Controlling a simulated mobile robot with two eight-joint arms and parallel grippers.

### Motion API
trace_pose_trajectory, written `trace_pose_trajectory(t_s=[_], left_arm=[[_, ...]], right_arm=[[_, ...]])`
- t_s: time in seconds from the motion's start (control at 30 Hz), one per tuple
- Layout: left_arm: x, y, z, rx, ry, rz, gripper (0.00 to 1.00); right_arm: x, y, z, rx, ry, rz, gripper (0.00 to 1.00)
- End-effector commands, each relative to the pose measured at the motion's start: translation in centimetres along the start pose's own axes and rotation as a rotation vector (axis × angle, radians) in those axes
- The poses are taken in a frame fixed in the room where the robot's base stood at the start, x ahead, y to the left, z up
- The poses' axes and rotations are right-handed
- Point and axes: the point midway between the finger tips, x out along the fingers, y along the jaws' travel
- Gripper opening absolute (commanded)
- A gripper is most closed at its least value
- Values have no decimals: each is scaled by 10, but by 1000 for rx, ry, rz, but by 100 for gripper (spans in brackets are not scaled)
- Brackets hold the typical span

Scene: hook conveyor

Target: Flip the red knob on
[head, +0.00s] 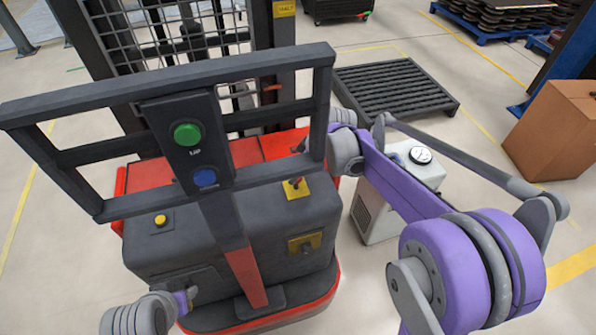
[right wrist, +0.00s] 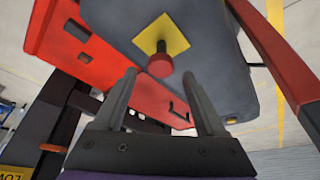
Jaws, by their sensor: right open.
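The red knob (head: 297,181) stands on a yellow square plate (head: 293,193) on top of the dark grey machine body. In the right wrist view the red knob (right wrist: 160,65) and its yellow plate (right wrist: 172,32) lie just beyond my right gripper (right wrist: 159,76). Its two fingers are apart, with the knob in line with the gap and nothing held. In the head view the right gripper is mostly hidden behind the dark frame's upright. My left gripper (head: 191,294) is at the lower left, near the body's front; its fingers are too small to read.
A dark frame (head: 100,94) with a green button (head: 187,134) and a blue button (head: 205,178) stands in front of the body. A yellow button (head: 160,220) is on its left. A white box unit (head: 378,222) stands right of the machine, with a black pallet (head: 395,92) behind.

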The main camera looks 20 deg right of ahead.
Motion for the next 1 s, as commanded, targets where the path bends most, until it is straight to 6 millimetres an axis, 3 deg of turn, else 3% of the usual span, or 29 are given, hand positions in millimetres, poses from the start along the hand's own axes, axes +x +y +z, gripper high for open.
trace_pose_trajectory(t_s=[0.2,0.43,0.6,1.0], left_arm=[[-3,0,-3,0,3,0,50],[-4,0,-5,0,4,0,50],[-4,0,-5,0,5,0,50],[-4,0,-5,0,5,0,50]], right_arm=[[-47,0,0,1,1,2,74],[-82,0,0,1,1,0,74],[-91,0,0,1,1,0,74],[-91,0,0,0,1,0,74]])
